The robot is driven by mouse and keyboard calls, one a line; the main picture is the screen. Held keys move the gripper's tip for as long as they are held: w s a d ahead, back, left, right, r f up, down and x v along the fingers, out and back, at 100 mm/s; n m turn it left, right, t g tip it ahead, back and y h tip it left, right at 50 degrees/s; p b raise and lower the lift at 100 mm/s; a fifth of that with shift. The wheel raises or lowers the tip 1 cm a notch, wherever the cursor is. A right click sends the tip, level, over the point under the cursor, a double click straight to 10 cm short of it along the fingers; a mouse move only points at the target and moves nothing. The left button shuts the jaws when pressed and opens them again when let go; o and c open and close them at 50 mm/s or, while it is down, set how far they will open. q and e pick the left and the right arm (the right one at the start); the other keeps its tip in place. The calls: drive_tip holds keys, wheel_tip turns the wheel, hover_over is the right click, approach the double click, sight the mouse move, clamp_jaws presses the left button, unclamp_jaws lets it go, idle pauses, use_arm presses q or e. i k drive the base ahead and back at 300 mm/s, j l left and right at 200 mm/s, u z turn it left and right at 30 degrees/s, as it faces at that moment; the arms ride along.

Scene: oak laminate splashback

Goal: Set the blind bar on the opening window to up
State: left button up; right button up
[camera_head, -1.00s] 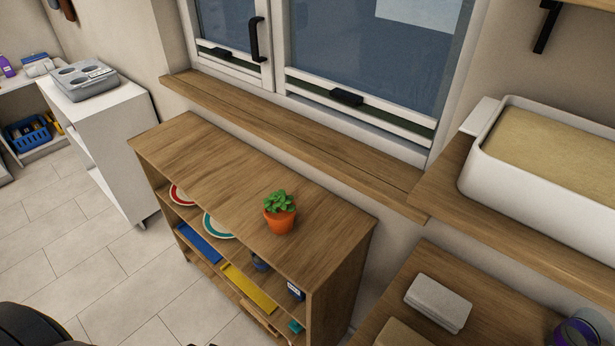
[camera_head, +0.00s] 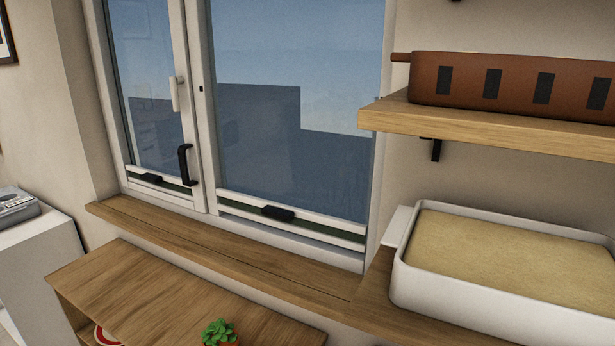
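The window has two panes side by side. The narrower left sash (camera_head: 186,120) carries a white lever handle (camera_head: 175,94) and a black pull handle (camera_head: 185,165), so it looks like the opening one. Its blind bar (camera_head: 172,186), pale with a black grip (camera_head: 152,178), sits low, near the bottom of the glass. The wider right pane (camera_head: 290,130) has a similar blind bar (camera_head: 325,228) with a black grip (camera_head: 277,213), also low. The glass above both bars is uncovered. Neither of my grippers is in view.
A wooden sill (camera_head: 220,248) runs below the window. A low wooden shelf unit (camera_head: 140,295) with a potted plant (camera_head: 218,332) stands in front. At right are a white tub (camera_head: 500,305) and a wall shelf (camera_head: 490,125) holding a brown planter (camera_head: 470,82).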

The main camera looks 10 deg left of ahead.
sight(152, 176)
drive_tip(key=j+z, duration=0.1)
drive_tip(key=j, duration=0.65)
drive_tip(key=k+j, duration=0.1)
drive_tip(key=j, duration=0.6)
drive_tip(key=k+j+z, duration=0.15)
drive_tip(key=j, duration=0.55)
drive_tip(key=i+j, duration=0.05)
